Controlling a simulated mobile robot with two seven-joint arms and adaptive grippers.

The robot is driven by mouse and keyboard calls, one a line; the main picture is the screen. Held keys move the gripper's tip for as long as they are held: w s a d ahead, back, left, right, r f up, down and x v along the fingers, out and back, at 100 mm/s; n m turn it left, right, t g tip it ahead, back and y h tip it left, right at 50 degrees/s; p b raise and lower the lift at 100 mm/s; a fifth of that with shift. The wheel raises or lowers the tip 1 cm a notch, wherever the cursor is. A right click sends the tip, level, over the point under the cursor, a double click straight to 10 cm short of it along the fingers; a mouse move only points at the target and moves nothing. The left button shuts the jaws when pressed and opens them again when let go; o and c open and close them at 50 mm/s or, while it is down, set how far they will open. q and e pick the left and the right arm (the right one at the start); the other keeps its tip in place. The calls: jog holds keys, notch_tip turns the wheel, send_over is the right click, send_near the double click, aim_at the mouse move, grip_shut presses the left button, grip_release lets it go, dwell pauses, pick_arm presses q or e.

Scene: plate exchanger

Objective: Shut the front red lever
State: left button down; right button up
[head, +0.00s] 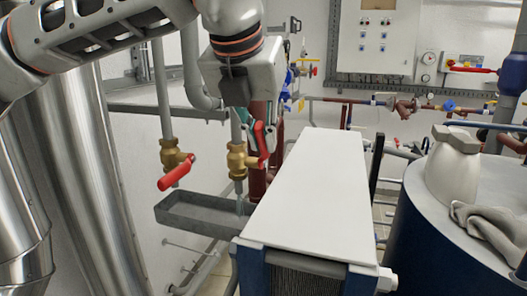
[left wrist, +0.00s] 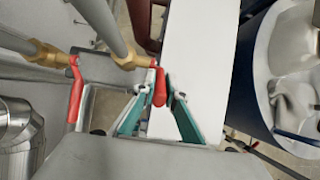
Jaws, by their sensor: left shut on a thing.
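Two brass valves with red levers hang on pipes at the wall. The left red lever (head: 177,173) sticks out from its brass valve (head: 172,154) towards the lower left; it also shows in the left wrist view (left wrist: 75,92). The right red lever (head: 261,142) stands steeply beside its brass valve (head: 238,160). My left gripper (head: 254,128) reaches down to this right lever. In the left wrist view, its teal fingers (left wrist: 159,84) close around that lever from both sides. The fingertips are partly hidden in the head view. My right gripper is not seen.
A white-topped plate exchanger (head: 310,180) stands just right of the held lever. A grey trough (head: 200,212) hangs below the valves. A blue drum (head: 425,235) with a pale jug (head: 453,170) and cloth (head: 490,222) stands at the right.

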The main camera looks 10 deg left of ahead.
pick_arm(q)
jog(key=f+t+b, duration=0.1)
jog(key=b, duration=0.1)
jog(key=s+f+t+b, duration=0.1)
jog(key=b, duration=0.1)
jog(key=shift+a+b, duration=0.15)
jog(key=shift+b, duration=0.2)
jog(key=shift+s+f+b, duration=0.1)
jog(key=shift+s+b, duration=0.1)
jog(key=shift+b, duration=0.25)
jog(key=t+b, duration=0.1)
jog(key=b, duration=0.1)
jog(key=s+t+h+b, duration=0.1)
jog(key=t, duration=0.1)
jog(key=shift+s+a+f+b, duration=0.15)
jog(key=shift+f+b, duration=0.2)
jog(key=shift+f, duration=0.05)
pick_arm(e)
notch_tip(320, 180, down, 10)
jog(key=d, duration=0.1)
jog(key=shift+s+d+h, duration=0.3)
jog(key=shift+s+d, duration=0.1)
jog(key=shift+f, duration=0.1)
